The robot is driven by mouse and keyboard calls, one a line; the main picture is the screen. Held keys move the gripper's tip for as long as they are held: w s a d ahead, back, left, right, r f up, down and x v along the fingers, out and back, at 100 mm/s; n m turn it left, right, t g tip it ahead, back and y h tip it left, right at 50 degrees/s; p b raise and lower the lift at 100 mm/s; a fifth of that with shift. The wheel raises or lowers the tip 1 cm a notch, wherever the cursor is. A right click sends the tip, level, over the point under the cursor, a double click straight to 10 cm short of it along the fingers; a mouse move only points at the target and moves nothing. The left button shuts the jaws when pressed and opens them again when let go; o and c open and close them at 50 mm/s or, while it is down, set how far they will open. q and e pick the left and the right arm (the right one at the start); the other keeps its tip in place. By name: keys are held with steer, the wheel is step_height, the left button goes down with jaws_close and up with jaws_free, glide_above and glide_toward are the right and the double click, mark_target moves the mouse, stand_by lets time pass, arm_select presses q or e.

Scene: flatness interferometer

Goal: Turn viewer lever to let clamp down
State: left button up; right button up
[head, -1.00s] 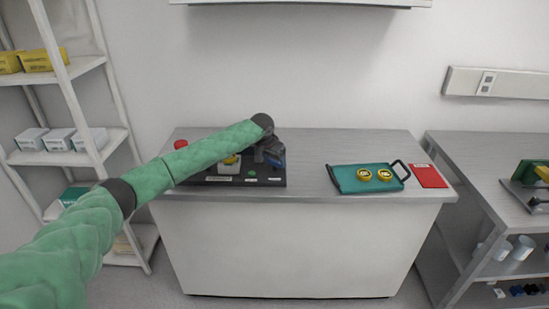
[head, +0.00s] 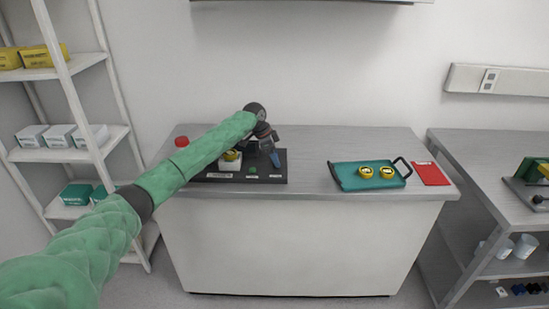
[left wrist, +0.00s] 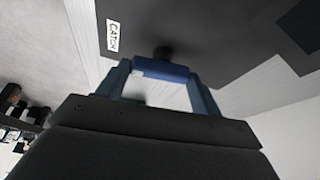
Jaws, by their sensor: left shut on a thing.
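The black-based instrument (head: 215,177) stands on the left part of the grey bench. It carries a white block with a yellow top (head: 231,158) and a green spot on its front. My left gripper (head: 274,159) is over its right end, pointing down. In the left wrist view the gripper (left wrist: 160,84) is shut on a blue lever handle (left wrist: 160,69), which sits between its two fingers. A dark round pivot joins the handle to a dark surface with a label reading "CATCH" (left wrist: 112,36). My arm hides part of the instrument. My right gripper is out of view.
A red knob (head: 182,141) stands at the instrument's back left. A teal tray (head: 347,180) with two yellow round pieces (head: 376,172) and a red card (head: 430,174) lie to the right. Bare bench (head: 308,160) lies between instrument and tray. A shelf rack stands left, another table right.

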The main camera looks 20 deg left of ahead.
arm_select(q)
steer(key=shift+m, duration=0.6)
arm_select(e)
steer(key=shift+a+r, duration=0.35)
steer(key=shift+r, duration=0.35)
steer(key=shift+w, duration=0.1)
